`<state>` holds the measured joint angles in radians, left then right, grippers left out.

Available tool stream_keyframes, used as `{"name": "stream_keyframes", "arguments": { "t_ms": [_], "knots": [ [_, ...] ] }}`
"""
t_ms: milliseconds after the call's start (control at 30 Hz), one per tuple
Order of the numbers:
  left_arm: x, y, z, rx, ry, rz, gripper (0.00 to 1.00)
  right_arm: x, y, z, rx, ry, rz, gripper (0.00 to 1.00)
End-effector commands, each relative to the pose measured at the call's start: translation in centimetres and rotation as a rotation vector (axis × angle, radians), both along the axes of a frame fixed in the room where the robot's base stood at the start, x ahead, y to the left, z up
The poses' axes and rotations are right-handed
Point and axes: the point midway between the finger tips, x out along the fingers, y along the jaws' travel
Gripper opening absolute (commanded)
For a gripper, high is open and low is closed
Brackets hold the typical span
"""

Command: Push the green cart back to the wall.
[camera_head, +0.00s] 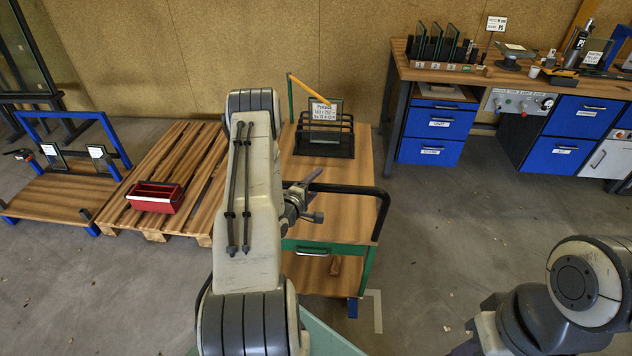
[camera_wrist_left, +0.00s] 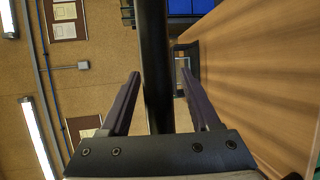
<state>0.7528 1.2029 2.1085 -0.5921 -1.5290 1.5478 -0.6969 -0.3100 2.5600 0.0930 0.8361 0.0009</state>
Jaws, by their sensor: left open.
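The green cart (camera_head: 366,268) has a wooden top, green legs and a drawer, and stands in front of the tan wall (camera_head: 270,50). A black push handle (camera_head: 345,189) runs across its near end and bends down at the right. My left gripper (camera_head: 306,194) is at the left part of this handle, partly hidden by my arm. In the left wrist view the open fingers (camera_wrist_left: 163,95) have the black bar (camera_wrist_left: 155,60) between them, with gaps on both sides. My right arm is at the lower right, its gripper out of frame.
A black rack (camera_head: 322,140) with a glass pane and label stands on the cart's far end. A wooden pallet (camera_head: 165,175) with a red bin (camera_head: 155,197) is left of it. A workbench (camera_head: 480,75) with blue drawers stands right. Floor between cart and bench is clear.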

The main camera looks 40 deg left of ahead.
Motion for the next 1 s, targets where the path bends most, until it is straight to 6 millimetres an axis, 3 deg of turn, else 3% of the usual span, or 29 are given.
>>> {"name": "stream_keyframes", "arguments": {
  "t_ms": [67,100,233,267,1000],
  "knots": [
    [-0.02,0.00,-0.02,0.000,0.000,0.000,0.63,0.00,0.00,-0.01,0.000,0.000,0.000,0.27],
    [-0.03,0.01,-0.01,0.000,0.000,0.000,0.56,0.00,0.00,-0.02,0.000,0.000,0.000,0.27],
    [-0.06,0.02,0.00,0.000,0.000,0.001,0.06,0.00,0.00,-0.01,0.000,0.000,0.000,0.27],
    [-0.06,0.03,0.00,0.001,0.000,0.001,0.00,0.00,0.00,-0.01,0.000,0.000,0.000,0.27],
    [-0.12,0.07,-0.04,0.000,0.001,0.002,0.00,0.00,0.00,-0.02,0.000,0.000,0.000,0.27]
  ]
}}
